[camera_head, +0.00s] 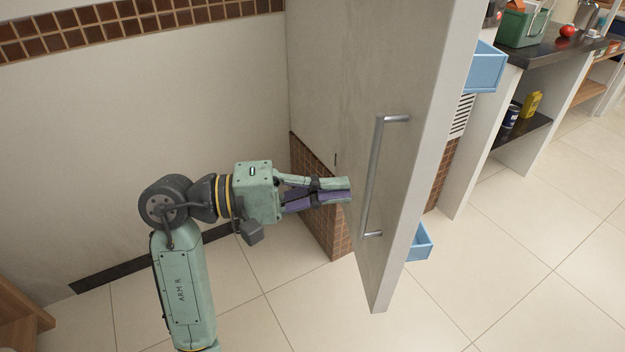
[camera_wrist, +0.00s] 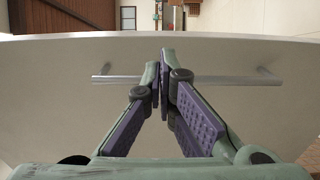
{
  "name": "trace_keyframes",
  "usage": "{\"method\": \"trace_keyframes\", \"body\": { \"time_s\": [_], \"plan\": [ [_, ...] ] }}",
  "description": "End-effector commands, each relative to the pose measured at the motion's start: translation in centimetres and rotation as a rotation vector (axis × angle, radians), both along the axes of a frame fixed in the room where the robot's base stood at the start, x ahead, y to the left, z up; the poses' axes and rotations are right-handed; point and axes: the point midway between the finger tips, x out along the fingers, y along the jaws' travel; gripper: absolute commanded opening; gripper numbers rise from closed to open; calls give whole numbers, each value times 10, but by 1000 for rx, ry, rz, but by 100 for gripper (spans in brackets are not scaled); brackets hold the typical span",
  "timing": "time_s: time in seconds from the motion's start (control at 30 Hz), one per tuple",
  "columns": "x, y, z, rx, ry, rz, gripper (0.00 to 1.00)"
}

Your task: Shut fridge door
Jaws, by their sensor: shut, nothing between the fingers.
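The fridge door (camera_head: 410,150) stands open, swung out from the fridge, with its outer face toward my arm. A metal bar handle (camera_head: 372,180) runs along that face. My gripper (camera_head: 348,190) is shut and empty, just left of the handle, with its tips at or very near the door face; I cannot tell whether they touch. In the wrist view my gripper (camera_wrist: 162,65) points at the door (camera_wrist: 60,115), and the handle (camera_wrist: 220,79) passes behind the fingers. Blue door bins (camera_head: 484,68) show past the door's edge. The fridge interior is mostly hidden by the door.
A dark-topped counter (camera_head: 550,45) with a green container (camera_head: 522,28) and a tomato (camera_head: 568,30) stands at the back right. A yellow package (camera_head: 531,104) and a blue can (camera_head: 511,116) sit on its shelf. The tiled floor (camera_head: 530,270) at right is clear.

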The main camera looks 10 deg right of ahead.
Motion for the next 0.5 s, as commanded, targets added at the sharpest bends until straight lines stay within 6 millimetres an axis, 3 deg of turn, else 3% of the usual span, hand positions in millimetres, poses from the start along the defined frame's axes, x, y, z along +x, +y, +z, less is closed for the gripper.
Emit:
{"method": "trace_keyframes", "body": {
  "time_s": [0.2, 0.5],
  "plan": [
    [-3, -47, 3, -1, -1, -3, 0],
    [-4, -82, 1, -1, -1, 1, 0]
  ]
}}
